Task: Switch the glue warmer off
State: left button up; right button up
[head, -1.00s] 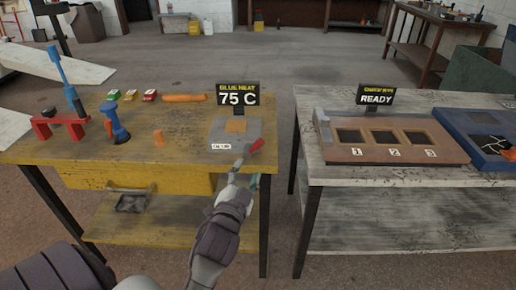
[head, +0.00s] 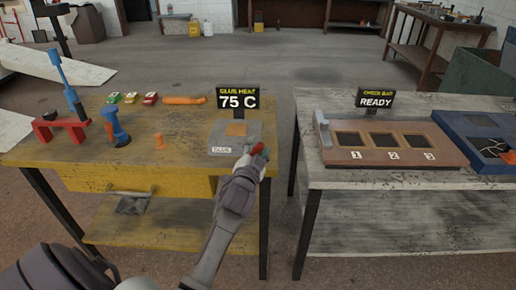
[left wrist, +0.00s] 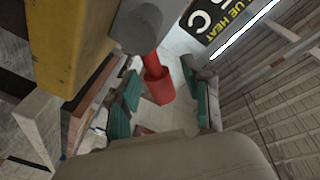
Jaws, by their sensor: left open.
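The glue warmer (head: 222,135) is a grey box with an orange top patch at the right end of the yellow bench. Its sign (head: 238,97) reads "GLUE HEAT 75 C". A red lever (head: 258,148) sticks out at the warmer's right side. My left gripper (head: 255,158) is at this lever and partly covers it. In the left wrist view the red lever (left wrist: 157,85) stands between the two open teal-padded fingers, with space on both sides. My right gripper is not in view.
The yellow bench (head: 185,150) also holds a red stand, a blue tool, small toy cars and orange parts. To the right, across a gap, a pale bench (head: 400,180) bears a board with numbered bays (head: 390,145) and a "READY" sign (head: 376,100).

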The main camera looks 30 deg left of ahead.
pick_arm(q)
grip_shut()
jog(key=shift+n, duration=0.3)
jog(key=n, duration=0.1)
jog(key=a+n, duration=0.1)
jog(key=shift+s+r+n, duration=0.3)
jog(key=n, duration=0.1)
jog(key=a+n, duration=0.1)
jog(key=n, duration=0.1)
jog(key=s+n+t+y, duration=0.1)
jog(key=n, duration=0.1)
jog(key=shift+a+r, duration=0.25)
jog(key=n, duration=0.1)
jog(key=a+n+y, duration=0.1)
jog(key=n, duration=0.1)
jog(key=s+n+p, duration=0.1)
jog(key=n, duration=0.1)
jog(key=shift+a+f+y, duration=0.2)
jog(key=shift+a+y, duration=0.1)
jog(key=shift+s+a+f+n+y, duration=0.1)
jog(key=shift+a+f+n+y, duration=0.1)
jog(key=shift+n, duration=0.55)
jog(key=shift+s+a+f+n+y, duration=0.1)
jog(key=shift+a+n+y, duration=0.1)
jog(key=shift+n, duration=0.6)
jog(key=shift+s+a+f+n+y, duration=0.1)
jog(key=shift+a+n, duration=0.1)
jog(key=shift+n, duration=0.55)
jog(key=shift+f+g, duration=0.1)
jog(key=shift+g, duration=0.2)
